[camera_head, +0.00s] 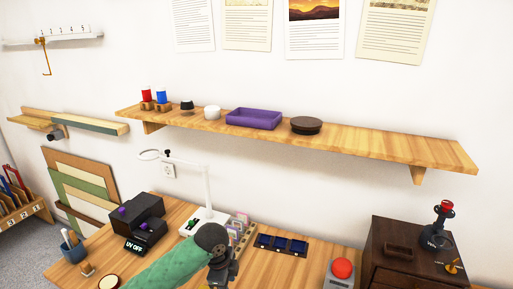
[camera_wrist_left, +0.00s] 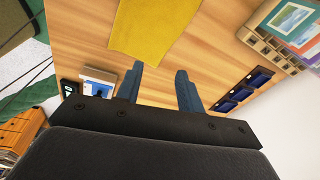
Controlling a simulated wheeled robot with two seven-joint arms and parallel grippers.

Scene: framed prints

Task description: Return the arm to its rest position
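My left arm (camera_head: 165,268) is green with a dark grey joint and comes in from the lower left in the head view, over the front of the wooden desk (camera_head: 180,212). Its dark wrist part (camera_head: 222,268) hangs down at the bottom edge, and I cannot make out the fingers there. In the left wrist view, my left gripper (camera_wrist_left: 158,78) shows two blue fingers well apart with nothing between them. They stand over bare desk wood, near a yellow sheet (camera_wrist_left: 150,28). My right gripper is in neither view.
A white lamp (camera_head: 207,190), a black UV device (camera_head: 140,222) and a dark blue tray (camera_head: 281,244) stand around the arm. A red button (camera_head: 342,270) and a brown cabinet (camera_head: 400,265) are to the right. A wooden wall shelf (camera_head: 360,142) runs above.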

